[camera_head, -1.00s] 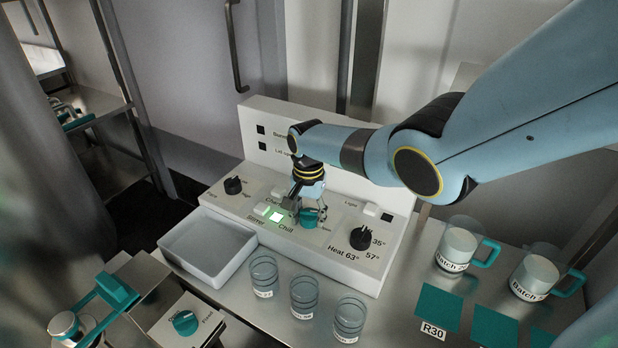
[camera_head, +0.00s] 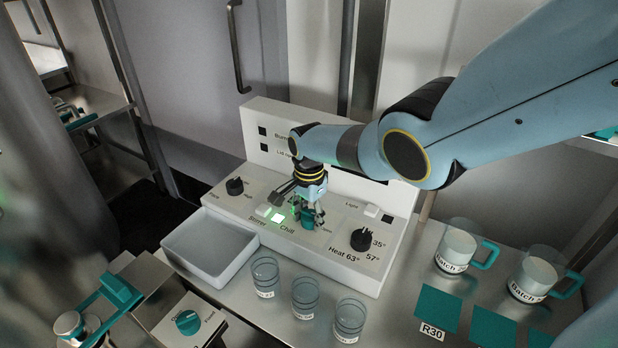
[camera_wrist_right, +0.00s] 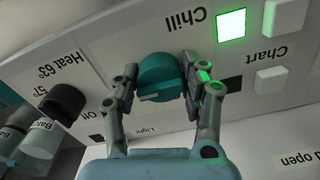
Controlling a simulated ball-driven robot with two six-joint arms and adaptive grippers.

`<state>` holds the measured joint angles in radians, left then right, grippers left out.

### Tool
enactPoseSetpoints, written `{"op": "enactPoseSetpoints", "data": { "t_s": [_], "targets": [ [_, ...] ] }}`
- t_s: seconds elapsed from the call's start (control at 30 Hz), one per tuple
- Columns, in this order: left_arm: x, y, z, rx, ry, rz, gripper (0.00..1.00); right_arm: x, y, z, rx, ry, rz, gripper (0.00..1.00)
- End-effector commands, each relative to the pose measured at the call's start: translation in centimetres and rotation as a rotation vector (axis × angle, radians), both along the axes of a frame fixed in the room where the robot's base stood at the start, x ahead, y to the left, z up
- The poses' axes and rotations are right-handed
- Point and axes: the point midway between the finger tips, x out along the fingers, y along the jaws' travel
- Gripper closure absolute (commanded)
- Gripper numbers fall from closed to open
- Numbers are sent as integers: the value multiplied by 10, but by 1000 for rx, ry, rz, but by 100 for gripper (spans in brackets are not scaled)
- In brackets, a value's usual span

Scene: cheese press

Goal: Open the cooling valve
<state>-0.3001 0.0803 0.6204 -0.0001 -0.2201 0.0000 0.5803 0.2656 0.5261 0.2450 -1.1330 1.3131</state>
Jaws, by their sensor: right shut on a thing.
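The cooling valve is a teal round knob (camera_wrist_right: 160,77) on the control panel, beside the "Chill" label. In the head view the teal knob (camera_head: 309,222) is partly hidden behind my fingers. My right gripper (camera_head: 306,212) points down at the panel with its fingers around the knob. In the right wrist view the gripper (camera_wrist_right: 161,84) is shut on the knob, one finger on each side, and the knob's pale pointer mark shows between them. My left gripper is not in view.
A lit green button (camera_head: 278,217) sits just left of the knob. A black heat dial (camera_head: 362,238) is to the right. A white tray (camera_head: 212,278), several glass beakers (camera_head: 305,293) and labelled jugs (camera_head: 455,250) stand around the panel.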

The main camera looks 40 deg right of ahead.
Motion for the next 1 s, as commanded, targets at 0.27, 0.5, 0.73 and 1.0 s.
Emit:
{"op": "enactPoseSetpoints", "data": {
  "t_s": [0.27, 0.5, 0.73, 1.0],
  "targets": [
    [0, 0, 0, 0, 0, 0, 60, 1, -1, 1, -1, -3, -1, 47],
    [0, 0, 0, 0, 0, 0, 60, 1, 0, 0, 0, -1, 0, 32],
    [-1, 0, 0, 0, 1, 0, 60, 1, 0, 2, 0, -1, 0, 32],
    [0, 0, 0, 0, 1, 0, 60, 0, -1, 27, -2, -4, 2, 32]
  ]
}}
